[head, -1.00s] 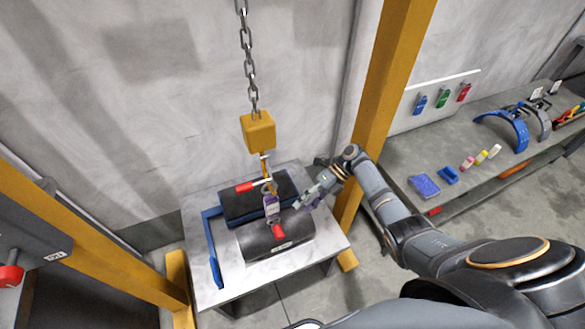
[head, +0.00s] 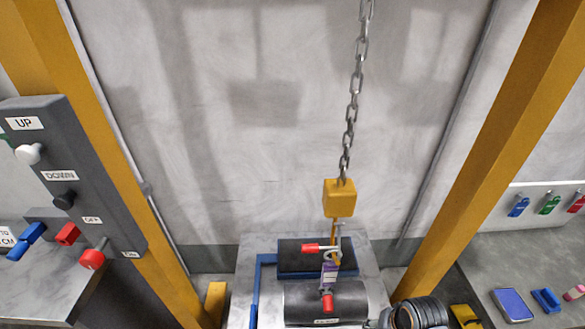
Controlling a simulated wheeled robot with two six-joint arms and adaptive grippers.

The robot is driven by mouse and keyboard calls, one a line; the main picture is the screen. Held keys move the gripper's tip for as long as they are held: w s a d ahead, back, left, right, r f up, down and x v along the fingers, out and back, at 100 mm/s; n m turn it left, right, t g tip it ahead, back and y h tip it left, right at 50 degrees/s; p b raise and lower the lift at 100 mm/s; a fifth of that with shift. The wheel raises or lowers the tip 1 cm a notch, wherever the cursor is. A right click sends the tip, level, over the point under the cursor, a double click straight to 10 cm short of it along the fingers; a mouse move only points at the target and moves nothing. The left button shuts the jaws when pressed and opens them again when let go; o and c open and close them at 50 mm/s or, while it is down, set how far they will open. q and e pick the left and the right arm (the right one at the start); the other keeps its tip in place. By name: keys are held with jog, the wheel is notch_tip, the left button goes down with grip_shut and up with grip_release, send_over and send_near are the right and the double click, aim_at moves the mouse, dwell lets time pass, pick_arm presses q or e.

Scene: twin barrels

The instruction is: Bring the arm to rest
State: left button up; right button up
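A dark arm part of mine shows at the bottom edge right of the table, with a small grey piece, perhaps my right gripper (head: 384,319), at its left. The fingertips cannot be made out, so its opening is unclear. It is beside the black barrel (head: 353,302). My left gripper is not in view. A second dark barrel-like body (head: 290,258) lies behind the first. A purple padlock-like piece (head: 329,274) sits between them, with red-ended parts (head: 311,248) close by. The yellow hoist block (head: 340,198) hangs above on a chain (head: 350,128).
A control panel (head: 75,165) with UP and DOWN buttons and a red-knobbed switch stands at left. Yellow posts (head: 500,130) flank the table (head: 258,244), which has a blue bracket (head: 255,283). Coloured tags (head: 549,204) hang on the right wall board. A bench (head: 492,268) stands below them.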

notch_tip(320, 180, up, 6)
jog(key=s+d+n+t+h, duration=0.2)
jog(key=s+n, duration=0.1)
jog(key=n, duration=0.3)
jog(key=s+d+f+g, duration=0.1)
jog(key=s+f, duration=0.1)
jog(key=f, duration=1.2)
jog(key=s+d+f+g, duration=0.1)
jog(key=d+f, duration=0.1)
jog(key=f, duration=1.3)
jog(key=s+f, duration=1.3)
jog(key=s, duration=0.4)
jog(key=shift+s+d+f+m+g, duration=0.25)
jog(key=shift+d+f+m+g, duration=0.05)
jog(key=shift+d+f+g, duration=0.1)
